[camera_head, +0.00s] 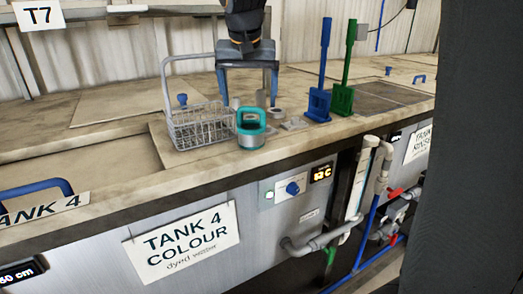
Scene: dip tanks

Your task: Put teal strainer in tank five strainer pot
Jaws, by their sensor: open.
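A small metal cup with a thick teal rim (251,140) stands upright on the counter, right of a wire basket; it looks like the teal strainer. My gripper (248,102) points down just behind and above it, with two blue fingers spread wide and nothing between them. The fingertips appear apart from the cup, though the exact depth is hard to judge. A sign at the right (419,143) reads "TANK" and "RINSE"; its number is unclear. I cannot make out a tank five strainer pot.
The wire basket (195,127) stands close left of the cup. Small metal pieces (294,124) lie to its right. Blue (319,103) and green (343,98) upright tools stand further right. The Tank 4 sign (181,241) hangs below. A dark panel covers the far right.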

